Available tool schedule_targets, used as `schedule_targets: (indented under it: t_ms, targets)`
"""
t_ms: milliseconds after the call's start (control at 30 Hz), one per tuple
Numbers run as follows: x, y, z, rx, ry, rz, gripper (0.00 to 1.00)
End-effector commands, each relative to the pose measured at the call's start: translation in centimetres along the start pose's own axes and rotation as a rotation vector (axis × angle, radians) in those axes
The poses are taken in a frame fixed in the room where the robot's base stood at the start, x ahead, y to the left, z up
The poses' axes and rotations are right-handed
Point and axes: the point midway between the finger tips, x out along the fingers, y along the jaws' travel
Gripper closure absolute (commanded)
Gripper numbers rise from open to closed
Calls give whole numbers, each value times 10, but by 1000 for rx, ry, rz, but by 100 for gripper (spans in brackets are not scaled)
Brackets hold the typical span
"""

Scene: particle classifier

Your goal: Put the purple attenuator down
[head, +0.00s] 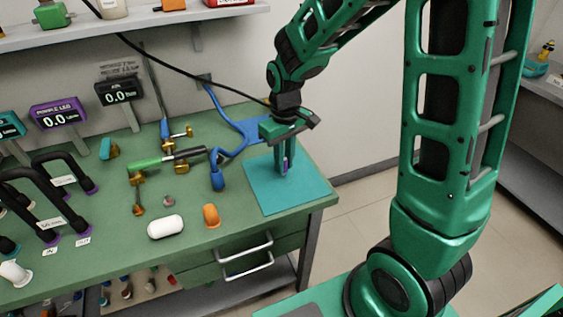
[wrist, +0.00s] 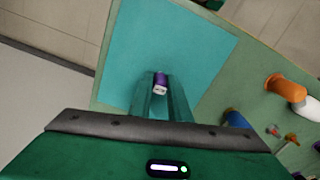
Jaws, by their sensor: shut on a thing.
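The purple attenuator (head: 285,165) is a small purple piece with a pale end. It sits between the fingertips of my gripper (head: 283,168), which is shut on it. In the wrist view the attenuator (wrist: 160,82) shows at the tips of the two green fingers. The gripper points down over the teal mat (head: 290,194) at the right end of the green bench. I cannot tell whether the attenuator touches the mat or is just above it. The mat (wrist: 170,40) also shows bare around the fingers in the wrist view.
A blue stand (head: 217,178) is left of the mat. A green-handled tool (head: 146,164) lies farther left. The bench's right edge borders the mat. The rest of the mat is clear.

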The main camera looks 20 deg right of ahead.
Motion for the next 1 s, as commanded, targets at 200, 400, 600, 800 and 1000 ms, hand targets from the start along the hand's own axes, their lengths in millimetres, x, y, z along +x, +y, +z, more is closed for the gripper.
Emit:
schedule_targets:
  t_ms: [200, 400, 600, 800, 1000]
  targets:
    - [5, 0, 0, 0, 2, 0, 100]
    - [7, 0, 0, 0, 1, 0, 100]
    - [6, 0, 0, -1, 1, 0, 65]
    - [6, -1, -1, -1, 2, 0, 65]
    - [-13, -1, -1, -2, 4, 0, 65]
